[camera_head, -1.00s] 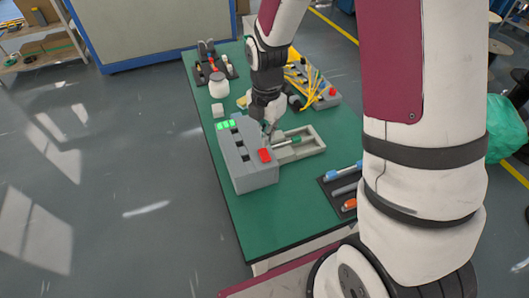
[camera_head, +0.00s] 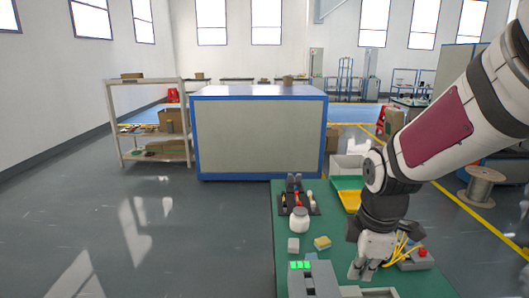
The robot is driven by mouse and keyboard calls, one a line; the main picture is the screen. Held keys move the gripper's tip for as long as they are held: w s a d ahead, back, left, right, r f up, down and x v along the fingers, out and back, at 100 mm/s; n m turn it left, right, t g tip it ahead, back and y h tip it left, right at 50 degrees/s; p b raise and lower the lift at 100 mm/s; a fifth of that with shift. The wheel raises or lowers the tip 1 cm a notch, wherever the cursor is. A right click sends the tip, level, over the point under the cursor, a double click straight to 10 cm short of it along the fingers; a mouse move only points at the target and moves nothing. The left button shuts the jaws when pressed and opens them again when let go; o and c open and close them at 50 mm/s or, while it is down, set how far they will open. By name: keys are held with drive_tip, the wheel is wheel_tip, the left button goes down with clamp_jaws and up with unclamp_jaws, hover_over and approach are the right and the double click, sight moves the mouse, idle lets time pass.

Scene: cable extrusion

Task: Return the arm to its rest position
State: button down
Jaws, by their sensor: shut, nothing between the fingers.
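My arm comes in from the right, and my gripper (camera_head: 362,270) points down above the green table (camera_head: 262,0). The gripper is shut and holds nothing. It hangs just behind and right of the grey device with green lights (camera_head: 312,278), whose lower part is cut off by the bottom edge. A pale tray (camera_head: 380,292) beside the device shows only in part. I cannot tell whether the fingertips touch anything.
A white jar (camera_head: 298,219), a white block (camera_head: 293,245), a yellow sponge-like block (camera_head: 322,242) and a dark tool holder (camera_head: 313,207) stand left of my gripper. Yellow cables and a grey box with a red button (camera_head: 416,260) lie to its right. A blue-framed cabinet (camera_head: 258,135) stands behind.

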drive_tip(key=s+r+m+t, duration=0.3)
drive_tip(key=s+r+m, duration=0.9)
drive_tip(key=s+m, duration=0.3)
drive_tip(key=shift+s+r+m, duration=0.15)
drive_tip(key=shift+s+m, duration=0.1)
drive_tip(key=shift+m, duration=0.15)
